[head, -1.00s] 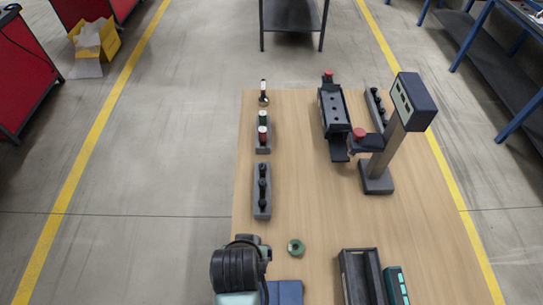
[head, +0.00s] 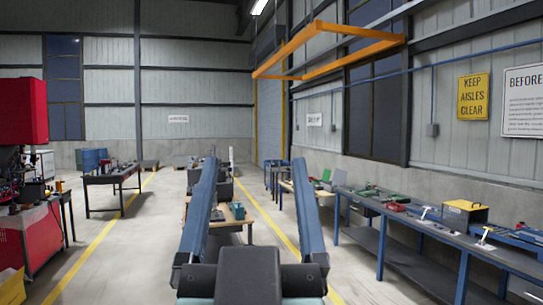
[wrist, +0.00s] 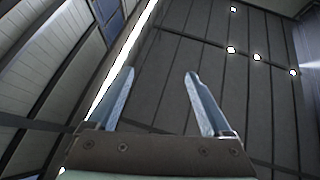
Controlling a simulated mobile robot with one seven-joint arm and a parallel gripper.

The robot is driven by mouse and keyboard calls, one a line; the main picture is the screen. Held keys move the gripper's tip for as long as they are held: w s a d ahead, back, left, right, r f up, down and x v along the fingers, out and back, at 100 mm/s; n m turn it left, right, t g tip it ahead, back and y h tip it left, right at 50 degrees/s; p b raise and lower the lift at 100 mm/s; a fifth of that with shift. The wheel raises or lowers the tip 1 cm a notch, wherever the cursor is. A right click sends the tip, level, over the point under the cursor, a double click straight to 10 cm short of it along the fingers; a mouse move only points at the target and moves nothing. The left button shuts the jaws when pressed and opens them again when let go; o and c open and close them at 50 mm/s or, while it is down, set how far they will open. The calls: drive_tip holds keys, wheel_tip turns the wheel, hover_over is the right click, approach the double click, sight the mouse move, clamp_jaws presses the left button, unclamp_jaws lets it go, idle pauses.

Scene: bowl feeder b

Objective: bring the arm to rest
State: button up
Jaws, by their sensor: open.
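My gripper (head: 255,162) stands upright close in front of the head camera, its two long blue fingers spread wide apart. It is open, with nothing between the fingers. The wooden work table (head: 228,214) shows small and partly hidden beyond and between the fingers. The small things on it are too far off to tell apart.
A long workbench (head: 400,230) with tools and a yellow-topped box (head: 464,215) runs along the right. A red cabinet (head: 40,255) stands at the left, and a dark table (head: 110,175) farther back. Open floor (head: 130,240) lies left of my gripper.

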drive_tip(key=s+d+r+t, duration=0.1)
drive_tip(key=s+r+t, duration=0.1)
drive_tip(key=s+r, duration=0.2)
drive_tip(key=shift+s+d+r+h, duration=0.3)
drive_tip(key=shift+r+h, duration=0.1)
drive_tip(key=shift+r, duration=0.3)
